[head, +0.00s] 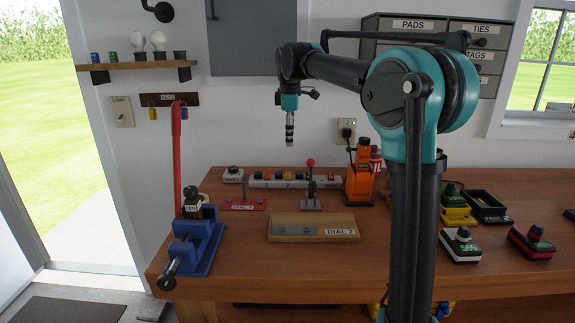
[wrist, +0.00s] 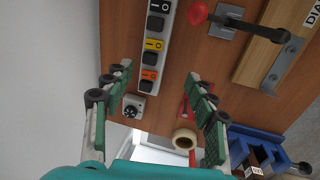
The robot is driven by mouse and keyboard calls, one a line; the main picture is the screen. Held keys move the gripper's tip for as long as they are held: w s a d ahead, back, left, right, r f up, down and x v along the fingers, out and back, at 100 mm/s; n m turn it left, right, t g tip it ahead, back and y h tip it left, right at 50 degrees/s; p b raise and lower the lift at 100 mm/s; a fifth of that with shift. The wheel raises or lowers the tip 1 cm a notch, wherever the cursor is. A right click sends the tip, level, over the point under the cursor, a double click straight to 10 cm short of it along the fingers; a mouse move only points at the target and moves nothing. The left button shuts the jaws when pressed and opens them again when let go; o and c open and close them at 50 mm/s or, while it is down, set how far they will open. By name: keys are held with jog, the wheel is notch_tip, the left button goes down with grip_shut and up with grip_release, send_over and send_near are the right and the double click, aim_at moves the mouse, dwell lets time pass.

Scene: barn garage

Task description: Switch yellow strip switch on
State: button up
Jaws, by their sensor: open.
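The yellow strip switch (wrist: 154,44) is a rocker with on and off marks, set in a long white power strip (wrist: 144,99) between black switches; its tilt is too small to tell. In the head view the yellow switch (head: 288,175) is a small patch on the strip at the back of the bench. My gripper (head: 289,141) hangs pointing down above the strip, clear of it. In the wrist view my gripper (wrist: 159,76) is open and empty, with a finger on each side of the strip's lower end.
An orange switch (wrist: 149,74) sits near the yellow one. A red-knobbed lever (head: 310,180), an orange device (head: 358,185), a wooden dial board (head: 290,237) and a blue vise (head: 197,248) stand nearby. The wall is close behind the strip.

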jog(key=w, duration=0.1)
send_near(288, 175)
jog(key=x, duration=0.7)
jog(key=shift+f, duration=0.4)
jog(key=c, duration=1.2)
jog(key=shift+o, duration=0.2)
jog(key=shift+w+g, duration=0.4)
jog(key=shift+g, duration=0.5)
jog(key=shift+w+g, duration=0.15)
jog(key=shift+g, duration=0.75)
